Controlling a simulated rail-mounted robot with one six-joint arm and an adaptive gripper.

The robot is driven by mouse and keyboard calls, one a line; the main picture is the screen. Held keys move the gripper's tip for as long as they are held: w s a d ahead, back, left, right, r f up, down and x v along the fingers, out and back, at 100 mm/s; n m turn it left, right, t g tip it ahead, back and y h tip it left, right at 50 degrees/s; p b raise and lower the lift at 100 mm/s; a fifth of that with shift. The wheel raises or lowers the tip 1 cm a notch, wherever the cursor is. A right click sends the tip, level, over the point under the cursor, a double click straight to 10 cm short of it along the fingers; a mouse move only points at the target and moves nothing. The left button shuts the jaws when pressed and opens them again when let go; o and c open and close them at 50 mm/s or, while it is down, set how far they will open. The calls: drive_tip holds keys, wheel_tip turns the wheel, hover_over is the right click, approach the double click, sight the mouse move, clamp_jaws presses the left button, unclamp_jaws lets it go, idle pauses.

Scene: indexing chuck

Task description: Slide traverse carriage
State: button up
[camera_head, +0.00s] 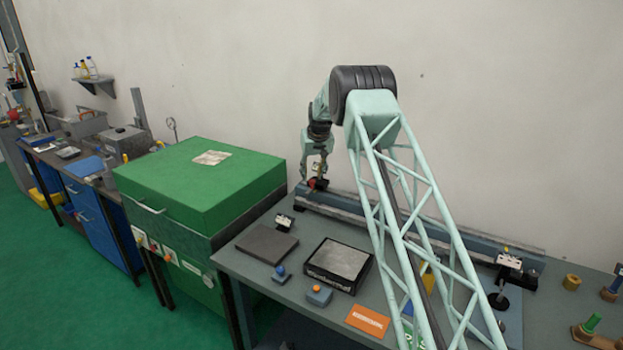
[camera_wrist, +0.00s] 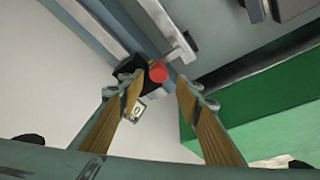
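The traverse carriage is a small dark block (camera_wrist: 128,70) with a red knob (camera_wrist: 158,72), at the left end of a long rail (camera_head: 430,225) at the back of the bench. The red knob also shows in the head view (camera_head: 318,184). My gripper (camera_head: 318,168) is over the carriage, pointing down. In the wrist view my gripper (camera_wrist: 159,87) is open, with its two tan-padded fingers apart. The knob appears between the fingertips with gaps on both sides. I cannot tell whether the fingertips reach its depth.
My arm hides part of the bench and rail. A green cabinet (camera_head: 205,185) stands left of the bench. A dark plate (camera_head: 267,244), a black-framed tray (camera_head: 338,265), an orange card (camera_head: 368,320) and small knobbed blocks lie in front of the rail. A wall rises behind.

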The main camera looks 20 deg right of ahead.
drive_tip(key=v, duration=0.8)
drive_tip(key=shift+r, duration=0.25)
drive_tip(key=shift+s+r, duration=0.1)
idle(0.4)
drive_tip(key=s+a+r+b, duration=0.1)
drive_tip(key=s+a+r, duration=0.2)
drive_tip(key=s+r, duration=0.5)
drive_tip(key=s+a+r+b, duration=0.1)
drive_tip(key=s+a+r, duration=0.2)
drive_tip(key=s+r, duration=0.5)
drive_tip(key=s+a+r+b, duration=0.1)
drive_tip(key=s+a+r, duration=0.15)
drive_tip(key=s, duration=0.55)
drive_tip(key=s+a+r+b, duration=0.15)
drive_tip(key=s+r, duration=0.25)
drive_tip(key=s, duration=0.4)
drive_tip(key=s+a+r+b, duration=0.1)
drive_tip(key=s+a+r, duration=0.15)
drive_tip(key=s, duration=0.55)
drive_tip(key=s+a+b, duration=0.2)
drive_tip(key=s+a, duration=0.1)
drive_tip(key=s, duration=2.1)
drive_tip(key=s+f+b, duration=0.1)
drive_tip(key=s+f, duration=0.4)
drive_tip(key=s, duration=0.6)
drive_tip(key=s+a+f+b, duration=0.1)
drive_tip(key=s+f, duration=0.4)
drive_tip(key=s, duration=0.6)
drive_tip(key=shift+s+a+n+g, duration=0.25)
drive_tip(key=shift+a+n+g, duration=0.05)
